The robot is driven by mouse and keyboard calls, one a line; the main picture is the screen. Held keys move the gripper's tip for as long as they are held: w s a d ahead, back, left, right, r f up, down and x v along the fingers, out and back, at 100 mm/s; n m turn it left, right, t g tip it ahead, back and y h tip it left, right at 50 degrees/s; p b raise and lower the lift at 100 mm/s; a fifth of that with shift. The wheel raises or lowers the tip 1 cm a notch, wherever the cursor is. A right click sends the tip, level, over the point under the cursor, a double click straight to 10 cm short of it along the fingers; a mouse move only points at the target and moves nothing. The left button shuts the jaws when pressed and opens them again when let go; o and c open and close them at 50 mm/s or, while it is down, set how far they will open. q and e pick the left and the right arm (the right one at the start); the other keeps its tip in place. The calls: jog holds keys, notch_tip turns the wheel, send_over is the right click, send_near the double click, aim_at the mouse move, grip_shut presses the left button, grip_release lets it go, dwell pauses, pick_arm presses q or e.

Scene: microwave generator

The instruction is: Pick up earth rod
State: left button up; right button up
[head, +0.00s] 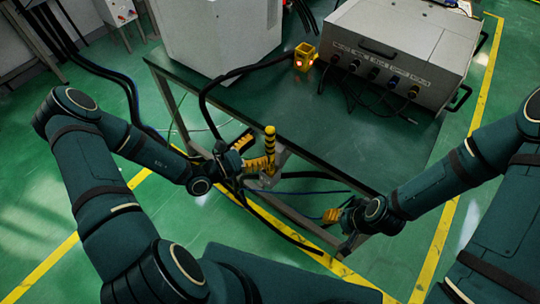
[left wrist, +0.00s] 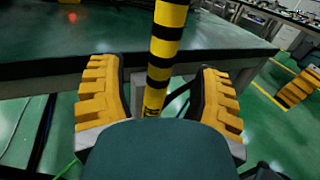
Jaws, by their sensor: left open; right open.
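The earth rod (head: 270,142) is a yellow and black striped rod, standing upright at the near edge of the table in the head view. It also shows in the left wrist view (left wrist: 167,38), running down between the fingers. My left gripper (head: 251,153) is open, with its yellow fingers close to the rod. In the left wrist view one finger is on each side of the rod, with visible gaps. The rod's lower end is hidden behind the gripper. My right gripper (head: 334,215) is open and empty, low by the table's front side, away from the rod.
The dark green table (head: 330,140) carries a grey panel box (head: 400,45) with cables, and a small yellow device (head: 304,60) with lit lamps. A white cabinet (head: 220,35) stands at the back. A black cable (head: 205,100) hangs over the table edge near my left gripper.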

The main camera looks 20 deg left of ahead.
aim_at(270, 144)
pick_arm(q)
jog(key=x, duration=0.4)
jog(key=shift+d+r+b, duration=0.1)
jog(key=shift+d+b, duration=0.05)
jog(key=shift+b, duration=0.2)
jog(key=shift+c, duration=0.2)
grip_shut()
